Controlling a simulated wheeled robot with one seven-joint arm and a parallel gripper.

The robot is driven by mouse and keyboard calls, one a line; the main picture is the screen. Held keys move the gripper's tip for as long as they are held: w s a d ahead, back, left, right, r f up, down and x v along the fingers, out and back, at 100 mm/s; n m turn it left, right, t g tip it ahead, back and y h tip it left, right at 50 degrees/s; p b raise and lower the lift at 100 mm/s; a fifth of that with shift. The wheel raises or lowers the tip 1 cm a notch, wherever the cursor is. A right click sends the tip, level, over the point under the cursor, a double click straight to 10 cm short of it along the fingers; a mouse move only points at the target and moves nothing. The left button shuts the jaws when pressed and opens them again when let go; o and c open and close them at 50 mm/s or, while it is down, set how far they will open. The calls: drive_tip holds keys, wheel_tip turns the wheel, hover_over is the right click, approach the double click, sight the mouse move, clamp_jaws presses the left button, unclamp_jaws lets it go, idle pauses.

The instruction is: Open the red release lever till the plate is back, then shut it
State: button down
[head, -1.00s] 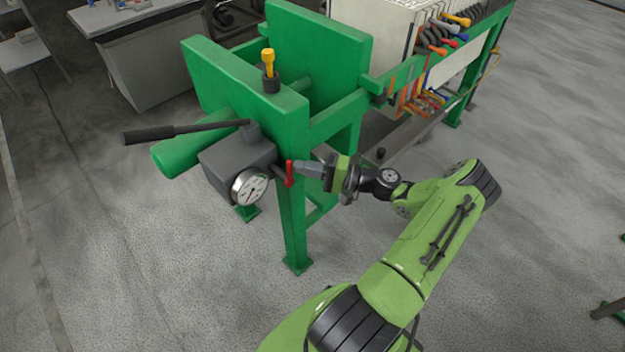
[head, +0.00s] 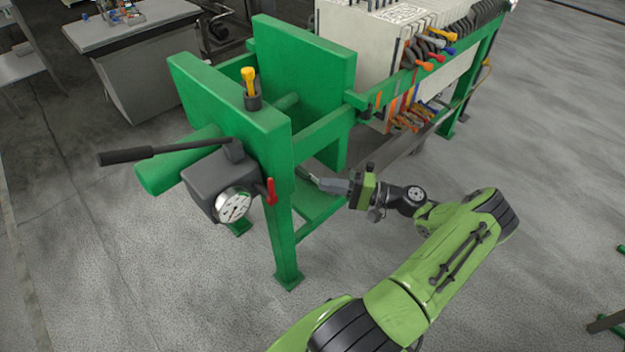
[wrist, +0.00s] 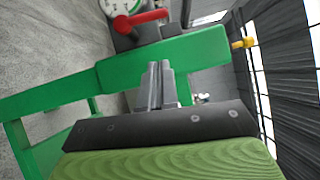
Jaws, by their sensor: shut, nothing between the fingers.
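The red release lever (head: 271,191) hangs upright on the right side of the grey pump block (head: 212,180), beside the round gauge (head: 233,205). In the wrist view the red lever (wrist: 142,20) lies at the top, beyond the green frame post. My gripper (head: 302,172) is shut and empty, to the right of the lever and apart from it. In the wrist view my shut fingers (wrist: 160,68) point at the green post. The green plate (head: 303,85) stands behind the green end frame, with a visible gap between them.
A black pump handle (head: 150,154) sticks out left from the block. White filter plates (head: 360,50) with coloured taps stand behind. Open floor lies to the right.

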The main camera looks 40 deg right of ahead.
sight(271, 189)
drive_tip(key=s+a+b+x, duration=0.1)
drive_tip(key=a+b+x, duration=0.1)
drive_tip(key=b+x, duration=0.5)
drive_tip(key=x, duration=0.3)
drive_tip(key=shift+f, duration=0.25)
drive_tip(key=shift+s+a, duration=0.1)
drive_tip(key=shift+a+r+p, duration=0.2)
drive_tip(key=shift+a+p, duration=0.3)
drive_tip(key=shift+p, duration=0.1)
drive_tip(key=shift+n, duration=0.3)
